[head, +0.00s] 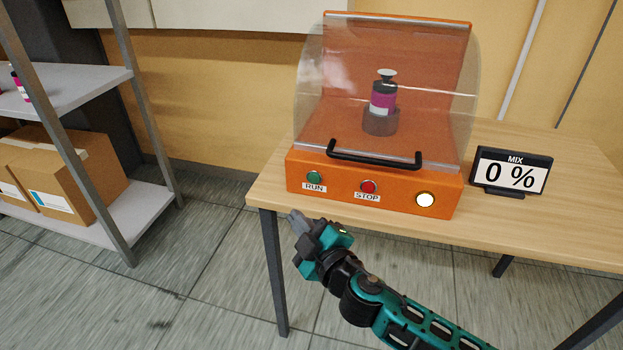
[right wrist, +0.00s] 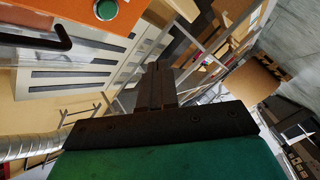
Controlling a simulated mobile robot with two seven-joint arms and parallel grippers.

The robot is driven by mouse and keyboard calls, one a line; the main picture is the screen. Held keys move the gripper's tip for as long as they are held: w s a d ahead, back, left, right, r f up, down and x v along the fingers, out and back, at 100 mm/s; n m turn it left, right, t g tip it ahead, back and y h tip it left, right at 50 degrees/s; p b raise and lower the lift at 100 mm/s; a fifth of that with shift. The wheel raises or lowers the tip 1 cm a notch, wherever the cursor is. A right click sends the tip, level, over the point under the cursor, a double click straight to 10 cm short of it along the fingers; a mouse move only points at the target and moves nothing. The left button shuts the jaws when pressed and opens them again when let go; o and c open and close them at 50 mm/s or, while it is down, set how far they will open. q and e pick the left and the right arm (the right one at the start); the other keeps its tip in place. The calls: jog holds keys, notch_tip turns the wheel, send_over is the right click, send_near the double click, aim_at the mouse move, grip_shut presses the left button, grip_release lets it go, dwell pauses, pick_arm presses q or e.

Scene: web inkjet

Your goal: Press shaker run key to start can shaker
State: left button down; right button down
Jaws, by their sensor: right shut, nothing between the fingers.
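The orange can shaker (head: 375,180) stands on the wooden table. Its clear hood is down, with a black handle (head: 374,160) across the front. Through the hood a magenta and black can (head: 383,98) sits upright in a grey holder. The green RUN key (head: 315,177) is at the left of the front panel; it also shows in the right wrist view (right wrist: 106,9). The red STOP key (head: 368,186) is to its right. My right gripper (head: 294,217) is shut and empty, below and left of the RUN key and apart from it. My left gripper is not in view.
A display (head: 511,171) reading MIX 0 % stands on the table (head: 570,210), right of the shaker. A round pale light (head: 425,199) is on the panel. A grey shelf (head: 80,90) with cardboard boxes (head: 75,175) stands at the left. Open floor lies between.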

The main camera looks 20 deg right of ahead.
aim_at(314, 179)
jog(key=w+d, duration=0.1)
jog(key=w, duration=0.1)
jog(key=w+d, duration=0.2)
jog(key=w, duration=0.1)
jog(key=w+d, duration=0.2)
jog(key=shift+w, duration=0.2)
dwell(1.0)
dwell(1.0)
jog(key=shift+w+b, duration=0.1)
jog(key=shift+b, duration=0.2)
jog(key=shift+w+d, duration=0.2)
jog(key=shift+w, duration=0.05)
